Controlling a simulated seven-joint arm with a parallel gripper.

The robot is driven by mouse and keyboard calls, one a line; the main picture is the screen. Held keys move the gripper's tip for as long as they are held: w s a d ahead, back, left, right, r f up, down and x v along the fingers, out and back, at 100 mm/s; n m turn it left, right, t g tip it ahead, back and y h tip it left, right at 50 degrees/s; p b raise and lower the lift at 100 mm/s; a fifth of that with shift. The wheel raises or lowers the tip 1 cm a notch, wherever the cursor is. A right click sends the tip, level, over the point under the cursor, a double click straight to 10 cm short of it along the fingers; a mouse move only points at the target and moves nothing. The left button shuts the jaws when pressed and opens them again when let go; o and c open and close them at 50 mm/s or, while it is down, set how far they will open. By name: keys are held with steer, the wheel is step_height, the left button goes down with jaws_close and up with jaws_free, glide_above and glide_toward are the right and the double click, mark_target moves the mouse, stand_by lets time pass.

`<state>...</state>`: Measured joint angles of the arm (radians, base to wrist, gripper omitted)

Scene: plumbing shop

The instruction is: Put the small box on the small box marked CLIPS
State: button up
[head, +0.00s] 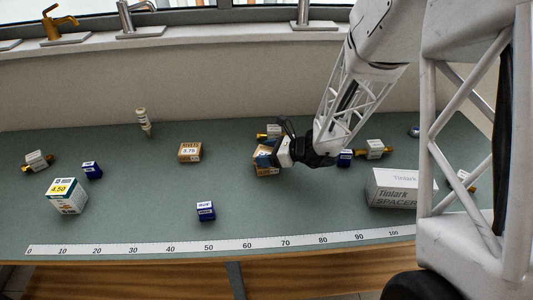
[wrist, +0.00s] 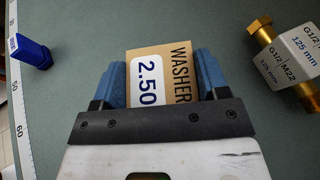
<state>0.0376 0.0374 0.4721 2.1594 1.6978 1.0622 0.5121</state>
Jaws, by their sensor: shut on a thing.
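A small brown box marked WASHER 2.50 (wrist: 150,72) is between the blue fingers of my gripper (wrist: 163,82) in the wrist view. In the head view my gripper (head: 268,158) is shut on this box (head: 266,172), right of the table's middle. I cannot tell whether the box touches the table. Another small brown box with a white 3.75 label (head: 190,152) stands to the left, apart from my gripper. The word above its price is too small to read surely. I cannot make out the word CLIPS on any box.
Small dark blue boxes stand at the left (head: 92,170), at the front (head: 206,211) and right of my gripper (head: 345,158). A white 4.50 box (head: 67,196) and a long Tinlark SPACER box (head: 393,190) flank the table. A brass fitting (head: 270,132) lies behind my gripper.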

steer(key=shift+f, duration=0.15)
steer(key=o, duration=0.9)
steer(key=shift+o, duration=0.2)
steer(key=v, duration=1.2)
steer(key=shift+s, duration=0.1)
stand_by(0.5)
